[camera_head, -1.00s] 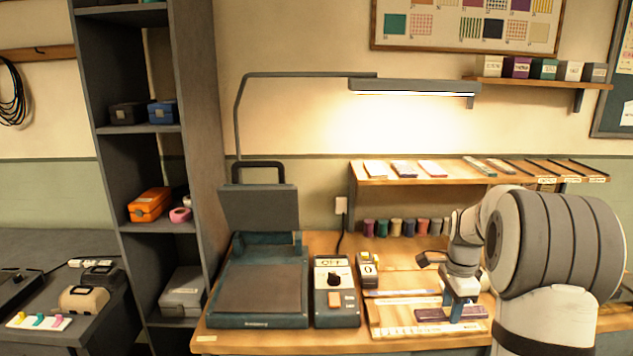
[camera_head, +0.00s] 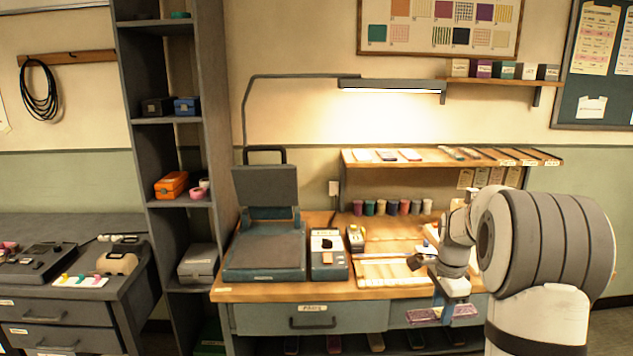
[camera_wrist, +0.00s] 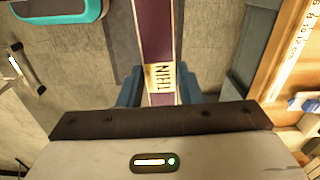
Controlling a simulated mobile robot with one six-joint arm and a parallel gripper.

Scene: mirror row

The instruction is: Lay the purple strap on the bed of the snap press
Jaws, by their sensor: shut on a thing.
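The purple strap (camera_wrist: 157,30) with a gold "THIN" label runs between the blue fingers of my gripper (camera_wrist: 158,90) in the wrist view. My gripper is shut on it near the label. In the head view, my gripper (camera_head: 450,300) is in front of the table's front edge, and the strap (camera_head: 465,312) shows as a purple strip below it. A teal press (camera_head: 232,268), the only one I see with a flat open bed, stands on the left part of the table. Its lid (camera_head: 265,187) is raised and its dark bed (camera_head: 265,254) looks empty. Its nameplate is too small to read.
A control box (camera_head: 328,262) with a dial stands right of the press. A lamp (camera_head: 392,86) hangs above, and a low shelf (camera_head: 440,157) stands behind. A tall rack (camera_head: 168,120) rises left of the press. Grey floor (camera_wrist: 215,40) lies below my gripper.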

